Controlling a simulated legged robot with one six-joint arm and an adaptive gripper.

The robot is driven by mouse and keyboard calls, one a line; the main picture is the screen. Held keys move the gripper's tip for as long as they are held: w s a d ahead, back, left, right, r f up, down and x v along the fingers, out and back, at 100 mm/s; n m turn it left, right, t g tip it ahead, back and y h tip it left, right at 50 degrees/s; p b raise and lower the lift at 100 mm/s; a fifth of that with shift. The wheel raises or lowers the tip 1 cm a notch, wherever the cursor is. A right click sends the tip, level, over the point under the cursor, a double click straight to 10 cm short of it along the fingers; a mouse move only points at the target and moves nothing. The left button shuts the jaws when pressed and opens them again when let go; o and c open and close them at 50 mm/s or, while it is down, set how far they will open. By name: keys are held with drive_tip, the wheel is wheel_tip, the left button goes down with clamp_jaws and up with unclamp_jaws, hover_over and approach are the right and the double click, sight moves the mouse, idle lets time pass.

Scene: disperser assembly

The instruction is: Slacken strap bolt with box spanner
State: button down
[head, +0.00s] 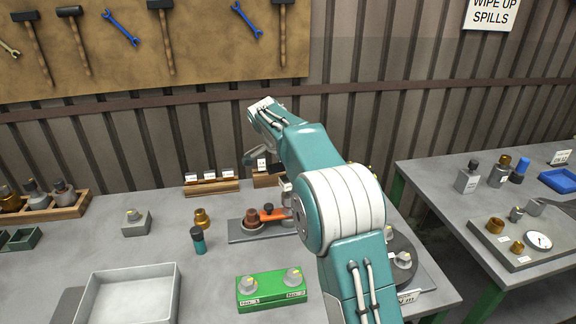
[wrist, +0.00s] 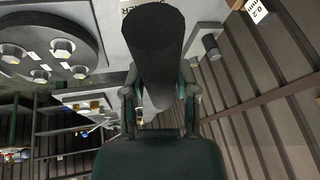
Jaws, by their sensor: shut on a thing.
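In the wrist view my gripper (wrist: 159,92) is shut on a dark cylinder, which looks like the box spanner (wrist: 155,42). It points away from the palm, and its far end is clear of any bolt that I can see. In the head view my arm hides most of the gripper. An orange strap-like part (head: 272,214) lies beside a brown cup (head: 252,220) on a grey base plate (head: 240,237). My arm covers the right of this assembly, and I cannot make out the strap bolt.
A green block (head: 272,288) with two bolts stands in front. A round dark plate (wrist: 25,28) with several hex bolts is at the left of the wrist view. A teal bottle (head: 199,241), grey tray (head: 128,298) and labelled wooden rack (head: 211,187) share the table.

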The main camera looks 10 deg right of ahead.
drive_tip(key=shift+f, duration=1.5)
drive_tip(key=shift+n+t+y, duration=0.6)
drive_tip(key=shift+n+y, duration=0.1)
drive_tip(key=shift+n, duration=1.2)
drive_tip(key=shift+d+n+t+y, duration=0.15)
drive_tip(key=shift+n+y, duration=0.35)
drive_tip(key=shift+n, duration=0.75)
drive_tip(key=shift+a+n+t+y, duration=0.1)
drive_tip(key=shift+n+t+y, duration=0.3)
drive_tip(key=shift+n, duration=0.85)
drive_tip(key=shift+w+d+n+g+y, duration=0.15)
drive_tip(key=shift+n+y, duration=0.35)
drive_tip(key=shift+n, duration=0.6)
drive_tip(key=shift+s+a+n+g+y, duration=0.1)
drive_tip(key=shift+n+y, duration=0.4)
drive_tip(key=shift+n, duration=0.6)
drive_tip(key=shift+n+g+y, duration=0.4)
drive_tip(key=shift+n+y, duration=0.5)
drive_tip(key=shift+n, duration=1.3)
drive_tip(key=shift+m, duration=0.3)
